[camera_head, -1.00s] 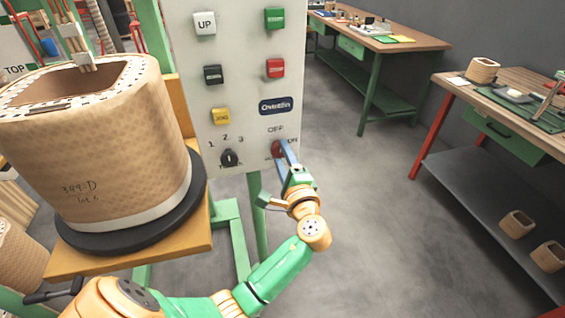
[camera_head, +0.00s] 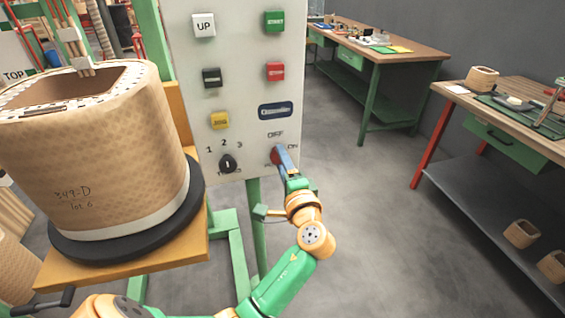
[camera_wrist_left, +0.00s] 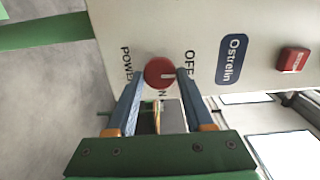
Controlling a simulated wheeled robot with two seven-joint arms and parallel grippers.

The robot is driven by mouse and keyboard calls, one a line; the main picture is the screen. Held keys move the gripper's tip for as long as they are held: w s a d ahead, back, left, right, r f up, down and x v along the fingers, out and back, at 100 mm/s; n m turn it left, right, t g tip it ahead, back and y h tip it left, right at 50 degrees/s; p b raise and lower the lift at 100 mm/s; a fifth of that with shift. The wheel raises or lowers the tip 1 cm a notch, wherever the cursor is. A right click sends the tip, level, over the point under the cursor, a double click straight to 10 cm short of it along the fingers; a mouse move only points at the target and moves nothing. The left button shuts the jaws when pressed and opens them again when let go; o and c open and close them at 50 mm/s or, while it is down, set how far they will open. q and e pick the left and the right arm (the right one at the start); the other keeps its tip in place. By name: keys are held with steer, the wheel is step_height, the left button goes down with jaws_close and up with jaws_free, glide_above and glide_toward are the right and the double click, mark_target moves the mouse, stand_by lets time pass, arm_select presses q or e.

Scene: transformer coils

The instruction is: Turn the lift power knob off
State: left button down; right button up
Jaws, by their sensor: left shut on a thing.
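The red round lift power knob (camera_head: 276,156) sits at the lower right of the white control panel (camera_head: 240,60), with OFF printed above it and ON to its right. My left gripper (camera_head: 283,154) is at the knob in the head view. In the left wrist view its two blue fingers (camera_wrist_left: 160,82) are shut on the knob, one on each side. The fingers partly cover the ON label. My right gripper is not in view.
The panel also has a black selector knob (camera_head: 228,163), a yellow button (camera_head: 220,121) and a red button (camera_head: 275,71). A large wound coil (camera_head: 95,150) stands on a black disc left of the panel. The floor to the right is clear up to the workbenches.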

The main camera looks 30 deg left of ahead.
arm_select(q)
steer(key=shift+c, duration=1.4)
jaws_free()
steer(key=b+v, duration=0.1)
steer(key=v, duration=0.6)
